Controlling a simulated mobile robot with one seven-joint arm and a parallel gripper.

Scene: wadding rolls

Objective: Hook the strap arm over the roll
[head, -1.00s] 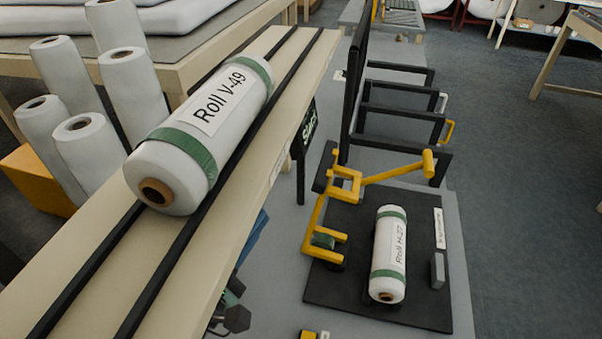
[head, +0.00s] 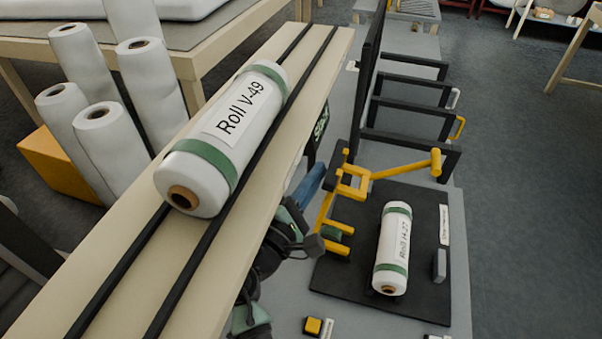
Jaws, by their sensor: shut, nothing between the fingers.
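Roll H-27 (head: 393,248), white with green bands, lies lengthwise on a black mat (head: 423,215) at right. The yellow strap arm (head: 403,168) reaches right from a yellow frame (head: 352,183) to a knobbed end (head: 436,162), beyond the roll's far end. Two yellow prongs (head: 337,238) stick out left of the roll. My gripper (head: 313,246), dark and partly hidden behind the bench edge, is shut and empty, left of the prongs and apart from the roll. Whether it touches the prongs I cannot tell.
Roll V-49 (head: 226,135) lies on black rails on the beige bench (head: 90,285), left of my gripper. Black frames with handles (head: 410,100) stand behind the strap arm. A grey block (head: 439,265) is right of Roll H-27. A yellow button (head: 313,326) is near the front.

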